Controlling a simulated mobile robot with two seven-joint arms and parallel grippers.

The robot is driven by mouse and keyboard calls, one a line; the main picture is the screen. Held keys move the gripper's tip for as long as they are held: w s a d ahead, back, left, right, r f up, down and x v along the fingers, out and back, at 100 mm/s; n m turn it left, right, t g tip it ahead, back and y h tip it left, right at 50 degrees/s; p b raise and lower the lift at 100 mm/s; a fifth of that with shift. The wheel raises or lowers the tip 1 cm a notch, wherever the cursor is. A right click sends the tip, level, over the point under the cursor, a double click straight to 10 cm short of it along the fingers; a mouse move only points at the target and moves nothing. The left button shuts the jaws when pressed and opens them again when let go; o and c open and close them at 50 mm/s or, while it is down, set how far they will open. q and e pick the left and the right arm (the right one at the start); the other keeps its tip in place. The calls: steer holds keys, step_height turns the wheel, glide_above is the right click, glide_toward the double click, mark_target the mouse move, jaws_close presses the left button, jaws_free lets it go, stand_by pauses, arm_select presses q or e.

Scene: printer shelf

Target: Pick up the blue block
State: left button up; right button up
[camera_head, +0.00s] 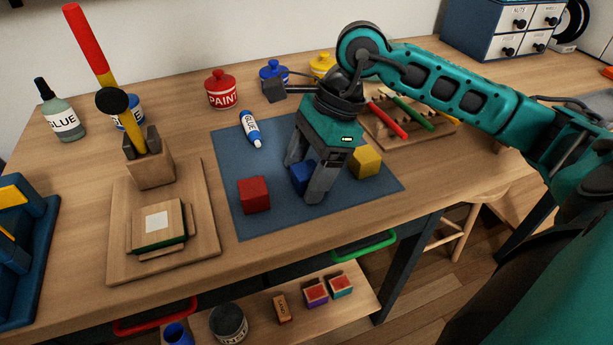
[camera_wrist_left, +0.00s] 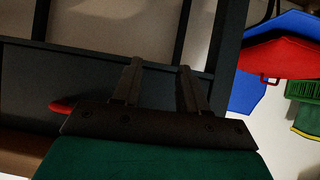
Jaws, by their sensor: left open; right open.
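The blue block (camera_head: 302,177) sits on the blue-grey mat (camera_head: 240,215) on the workbench. My right gripper (camera_head: 304,182) comes down over it from above, with its open fingers on either side of the block. One finger partly hides the block, and I cannot tell whether the fingers touch it. A red block (camera_head: 254,195) lies to the left on the mat and a yellow block (camera_head: 366,161) lies to the right. In the left wrist view, my left gripper (camera_wrist_left: 161,75) is open and empty, away from the blocks.
A blue and white glue tube (camera_head: 250,129) lies on the mat behind the blocks. A wooden rack with coloured sticks (camera_head: 410,122) is behind right. A wooden board (camera_head: 115,245) with a stacked block and a tool holder is at left. Paint pots (camera_head: 221,90) line the back.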

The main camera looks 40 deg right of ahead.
steer(key=shift+c, duration=0.4)
steer(key=c, duration=1)
steer(key=shift+o, duration=0.2)
steer(key=shift+r, duration=0.15)
